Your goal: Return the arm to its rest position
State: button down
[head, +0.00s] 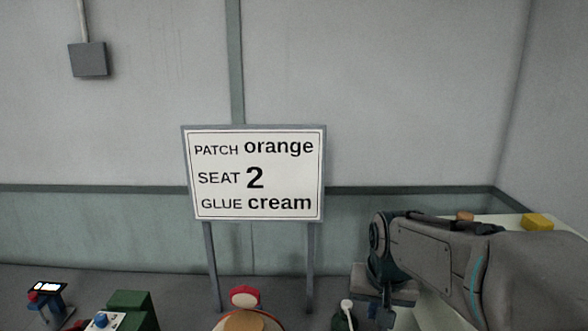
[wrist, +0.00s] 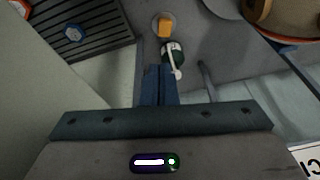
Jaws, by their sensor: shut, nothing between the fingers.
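My gripper (wrist: 158,86) is in the wrist view with its two dark blue fingers together and nothing between them. Just beyond the fingertips is a dark green pot (wrist: 173,52) with a white-handled stick; I cannot tell how far below the fingers it is. In the head view my arm (head: 440,262) reaches in from the right edge, bent, with its forward end above the right-hand table. The fingers themselves do not show clearly there.
A sign (head: 253,205) reads patch orange, seat 2, glue cream. A pale table (head: 510,221) with a yellow block (head: 538,222) lies behind my arm. An orange piece (wrist: 166,25), a dark slatted rack (wrist: 98,22) and a round tan object (wrist: 285,18) show in the wrist view.

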jog(key=s+f+n, duration=0.1)
jog(key=s+n, duration=0.1)
jog(key=s, duration=1)
jog(key=shift+s+a+f+t, duration=0.15)
jog(key=shift+s+f+t, duration=0.15)
jog(key=shift+s, duration=0.1)
